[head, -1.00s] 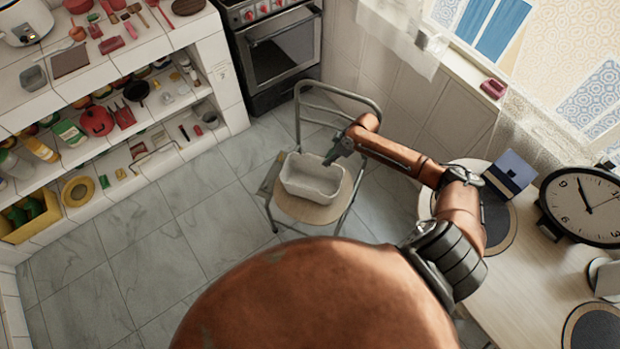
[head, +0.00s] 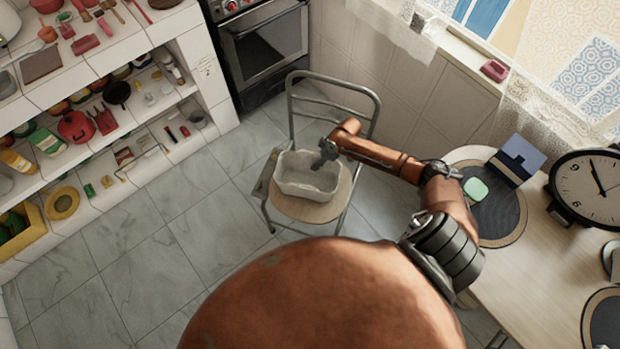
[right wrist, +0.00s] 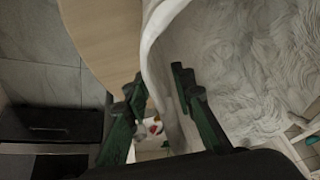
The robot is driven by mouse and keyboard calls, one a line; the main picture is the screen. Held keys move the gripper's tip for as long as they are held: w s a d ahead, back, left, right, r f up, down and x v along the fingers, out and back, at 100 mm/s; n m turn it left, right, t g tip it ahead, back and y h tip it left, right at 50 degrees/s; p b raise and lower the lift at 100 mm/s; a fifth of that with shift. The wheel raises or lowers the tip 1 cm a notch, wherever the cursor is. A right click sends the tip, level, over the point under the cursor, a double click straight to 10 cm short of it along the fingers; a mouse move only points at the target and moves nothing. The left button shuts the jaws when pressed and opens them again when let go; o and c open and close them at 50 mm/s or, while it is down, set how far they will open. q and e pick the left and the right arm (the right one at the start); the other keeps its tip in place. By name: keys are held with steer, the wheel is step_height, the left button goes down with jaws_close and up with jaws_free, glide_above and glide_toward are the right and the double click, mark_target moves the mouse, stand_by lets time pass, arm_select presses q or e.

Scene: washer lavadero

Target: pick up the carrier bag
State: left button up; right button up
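The carrier bag (head: 303,181) looks like a white, open-topped, tub-shaped thing and stands upright on the seat of a metal-framed chair (head: 289,92). My right gripper (head: 323,158) is at the bag's upper right rim. In the right wrist view, the bag's white wall (right wrist: 153,62) runs between the two parted fingers of the right gripper (right wrist: 160,104). The fingers are open, one on each side of the wall, with gaps visible. A pale, wrinkled inner surface fills the right of that view. My left gripper is not in view.
Shelves (head: 203,68) with kitchen goods stand at the left. An oven (head: 262,45) is behind. The floor left of the chair is clear.

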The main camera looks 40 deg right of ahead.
steer(key=shift+x, duration=1)
steer(key=shift+r, duration=0.1)
steer(key=shift+c, duration=0.7)
jaws_close()
